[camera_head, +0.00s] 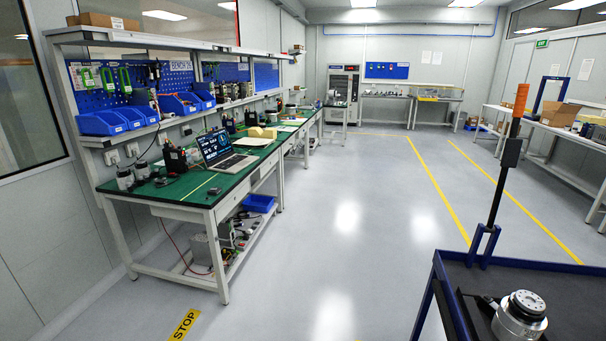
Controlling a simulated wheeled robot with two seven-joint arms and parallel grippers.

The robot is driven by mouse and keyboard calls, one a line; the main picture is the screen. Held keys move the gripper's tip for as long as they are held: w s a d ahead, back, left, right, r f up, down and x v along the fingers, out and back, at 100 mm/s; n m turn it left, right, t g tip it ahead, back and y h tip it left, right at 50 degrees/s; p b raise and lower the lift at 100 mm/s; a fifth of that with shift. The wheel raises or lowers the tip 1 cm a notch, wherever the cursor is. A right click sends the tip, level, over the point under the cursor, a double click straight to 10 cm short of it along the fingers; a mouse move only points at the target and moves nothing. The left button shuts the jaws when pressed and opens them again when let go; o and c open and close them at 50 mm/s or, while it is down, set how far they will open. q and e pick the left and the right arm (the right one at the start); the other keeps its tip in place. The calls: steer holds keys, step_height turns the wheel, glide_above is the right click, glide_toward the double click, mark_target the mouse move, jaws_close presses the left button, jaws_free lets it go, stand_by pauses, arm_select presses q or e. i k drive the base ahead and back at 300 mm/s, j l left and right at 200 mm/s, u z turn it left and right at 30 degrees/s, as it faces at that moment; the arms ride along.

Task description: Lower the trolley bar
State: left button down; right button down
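A dark blue trolley (436,290) stands at the lower right, cut off by the frame's edges. A black bar (496,200) rises from the blue bracket (482,245) at the trolley's far edge. It stands nearly upright, leaning slightly right, with a black block (510,152) partway up and an orange end piece (518,108) on top. A silver round actuator (520,316) sits on the trolley's dark top. Neither of my grippers is in view.
A green-topped workbench (190,190) with a laptop (222,152) and blue bins runs along the left. White tables (560,130) stand at the right, with a cardboard box (558,114). The grey floor (350,220) between is clear, with yellow lines.

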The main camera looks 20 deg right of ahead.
mark_target(513, 146)
steer(key=i+z, duration=0.15)
steer(key=z, duration=0.3)
steer(key=i+z, duration=0.2)
steer(key=z, duration=0.25)
steer(key=i+z, duration=0.2)
steer(key=z, duration=0.25)
steer(key=i+j+z, duration=0.1)
steer(key=z, duration=0.35)
steer(key=i+j+z, duration=0.2)
steer(key=z, duration=0.25)
steer(key=i+j+z, duration=0.1)
steer(key=z, duration=0.35)
steer(key=j, duration=0.1)
